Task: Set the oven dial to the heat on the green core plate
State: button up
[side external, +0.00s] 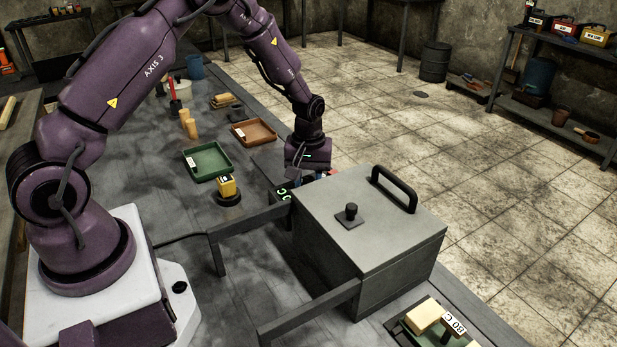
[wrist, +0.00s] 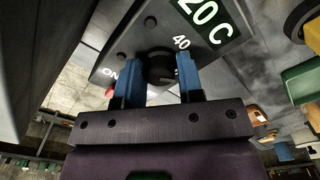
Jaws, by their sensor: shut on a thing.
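In the wrist view, the dark round oven dial (wrist: 159,68) sits between the two blue fingers of my gripper (wrist: 159,62), which is shut on it. The dial is on a grey panel (wrist: 125,47) with a display (wrist: 207,18) whose visible part reads "20 C". Marks "40" and "ON" show near the dial. In the side view, my gripper (side external: 306,172) is at the far end of the grey oven (side external: 370,235), its fingertips partly hidden. A green plate (side external: 405,331) with pale blocks and a tag (side external: 454,323) lies at lower right; the tag cannot be read surely.
A green tray (side external: 207,161), a brown tray (side external: 253,132) and a yellow block on a dark round base (side external: 228,197) stand left of my gripper. Dark rails (side external: 250,221) extend from the oven. The oven lid has a black handle (side external: 394,188) and a knob (side external: 350,213).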

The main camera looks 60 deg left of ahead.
aim_at(309, 179)
jog(key=m, duration=0.4)
jog(key=shift+m, duration=0.3)
jog(key=m, duration=0.4)
jog(key=shift+m, duration=0.3)
jog(key=m, duration=0.4)
jog(key=shift+m, duration=2.3)
jog(key=o, duration=0.9)
notch_tip(309, 179, up, 13)
